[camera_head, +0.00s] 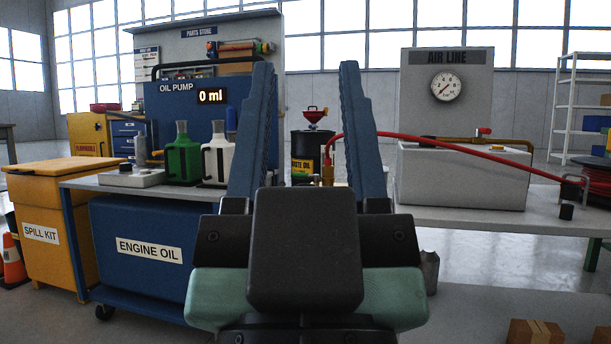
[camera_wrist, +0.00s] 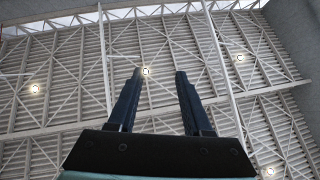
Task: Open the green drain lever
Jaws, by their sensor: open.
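I make out no green drain lever in either view; my gripper and arm cover the middle of the head view. My gripper (camera_head: 306,68) is open and empty, with its two blue fingers pointing up and apart. In the wrist view my gripper (camera_wrist: 159,74) has only the hangar roof beyond its fingers. A red lever (camera_head: 483,131) sits on the pipe by the air line panel (camera_head: 447,60) at the right. A black waste oil drum (camera_head: 302,153) with a red funnel (camera_head: 313,115) shows between the fingers.
The blue engine oil cart (camera_head: 140,250) stands left, bearing a green jug (camera_head: 183,158) and a white jug (camera_head: 217,160). A yellow spill kit bin (camera_head: 50,225) is far left. A bench (camera_head: 470,217) with a red hose (camera_head: 430,140) is right. A cardboard box (camera_head: 535,331) lies front right.

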